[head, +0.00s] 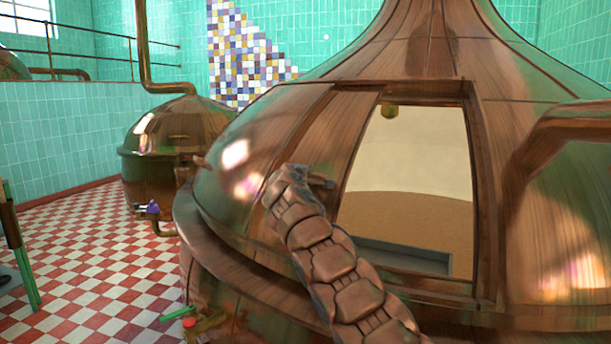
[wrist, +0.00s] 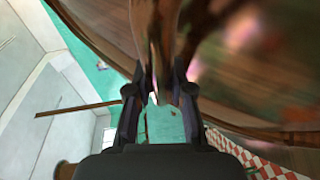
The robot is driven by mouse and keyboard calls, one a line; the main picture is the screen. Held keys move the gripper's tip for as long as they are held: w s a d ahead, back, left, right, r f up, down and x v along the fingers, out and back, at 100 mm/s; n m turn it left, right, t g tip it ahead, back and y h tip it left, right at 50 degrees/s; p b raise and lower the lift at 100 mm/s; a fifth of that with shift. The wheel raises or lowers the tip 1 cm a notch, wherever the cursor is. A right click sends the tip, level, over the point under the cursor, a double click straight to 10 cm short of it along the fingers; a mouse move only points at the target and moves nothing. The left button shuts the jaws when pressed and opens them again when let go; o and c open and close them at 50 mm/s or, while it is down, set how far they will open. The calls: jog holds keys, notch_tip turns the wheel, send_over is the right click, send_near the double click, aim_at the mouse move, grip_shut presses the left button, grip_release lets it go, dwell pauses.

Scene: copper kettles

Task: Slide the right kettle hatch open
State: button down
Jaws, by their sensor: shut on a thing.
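The large right kettle (head: 400,55) fills the right of the head view. Its framed opening (head: 415,150) is uncovered and shows a pale inside wall and a brown floor or contents. A copper panel, seemingly the hatch (head: 285,130), lies just left of the opening. My arm reaches up to this panel, and its end hides most of my gripper in the head view. In the wrist view my gripper (wrist: 160,98) is shut on a copper bar, seemingly the hatch handle (wrist: 155,45). The bar's far end is blurred.
A smaller copper kettle (head: 170,140) with a tall pipe stands back left. A wide rim (head: 215,230) runs round the right kettle below the panel. Red and white checkered floor (head: 85,250) is mostly clear at left. A green stand (head: 22,250) is at the left edge.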

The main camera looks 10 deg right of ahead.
jog(key=shift+a+r+y, duration=0.3)
jog(key=shift+a+r, duration=0.15)
jog(key=shift+a, duration=0.3)
jog(key=c, duration=1.4)
grip_release()
jog(key=shift+c, duration=0.2)
jog(key=shift+o, duration=1)
jog(key=shift+s+a, duration=0.15)
jog(key=shift+o, duration=1.2)
jog(key=shift+d+f, duration=0.2)
jog(key=shift+d, duration=0.15)
jog(key=shift+d+f, duration=0.15)
jog(key=shift+d, duration=0.15)
jog(key=shift+s, duration=0.1)
